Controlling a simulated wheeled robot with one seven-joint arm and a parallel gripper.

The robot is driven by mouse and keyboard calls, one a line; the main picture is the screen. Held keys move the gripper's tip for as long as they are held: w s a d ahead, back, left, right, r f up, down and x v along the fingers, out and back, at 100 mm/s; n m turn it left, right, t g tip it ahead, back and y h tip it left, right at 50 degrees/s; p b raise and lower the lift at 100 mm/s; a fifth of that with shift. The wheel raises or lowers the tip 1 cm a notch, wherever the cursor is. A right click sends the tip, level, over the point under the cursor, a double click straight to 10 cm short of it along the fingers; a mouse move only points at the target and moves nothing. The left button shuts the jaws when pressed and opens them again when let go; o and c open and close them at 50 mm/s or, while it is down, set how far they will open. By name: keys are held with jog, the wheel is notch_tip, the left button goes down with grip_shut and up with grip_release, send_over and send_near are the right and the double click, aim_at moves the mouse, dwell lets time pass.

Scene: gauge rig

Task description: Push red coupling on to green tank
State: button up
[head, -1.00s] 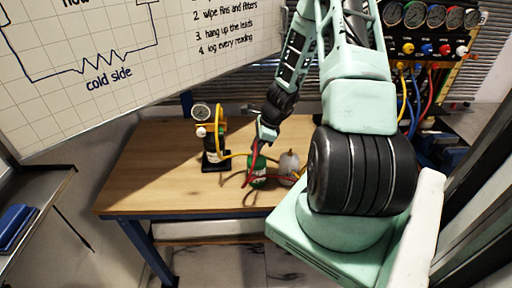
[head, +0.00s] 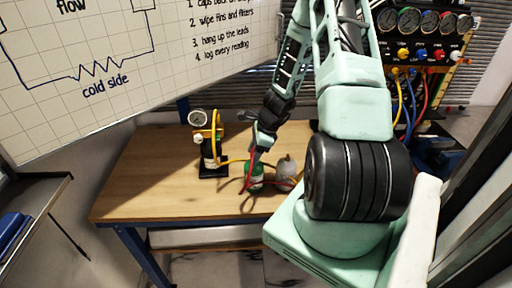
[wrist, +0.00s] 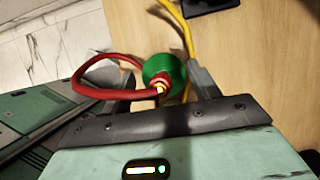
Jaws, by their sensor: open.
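The green tank (head: 254,181) stands upright on the wooden bench, and its round green top (wrist: 157,70) shows in the wrist view. The red coupling (wrist: 161,84), with a brass-coloured centre, appears over the tank's top and is joined to a looping red hose (wrist: 92,92). I cannot tell whether it is seated on the tank or just above it. My gripper (head: 258,150) is right above the tank. In the wrist view my gripper (wrist: 158,82) is open, with one grey finger on each side of the coupling. In the head view the coupling is too small to make out.
A pump with a gauge (head: 211,150) and yellow hose stands to the left. The front left of the wooden bench (head: 140,195) is clear. A gauge panel (head: 425,30) is at the back right.

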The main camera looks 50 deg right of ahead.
jog(key=b+v, duration=0.1)
jog(key=v, duration=1.6)
jog(key=shift+r, duration=0.2)
jog(key=shift+d, duration=0.1)
jog(key=w+a+r+n+g+b, duration=0.1)
jog(key=w+a+n+g+b, duration=0.2)
jog(key=a+n, duration=2)
jog(key=s+a+n+h+b, duration=0.1)
jog(key=s+a+n, duration=0.5)
jog(key=a, duration=0.5)
jog(key=s+a+n+h, duration=0.1)
jog(key=s+a+n, duration=0.5)
jog(key=s+a, duration=0.3)
jog(key=shift+s+a+b, duration=0.2)
jog(key=shift+a+b, duration=0.15)
jog(key=shift+a, duration=0.65)
jog(key=shift+d+f, duration=0.1)
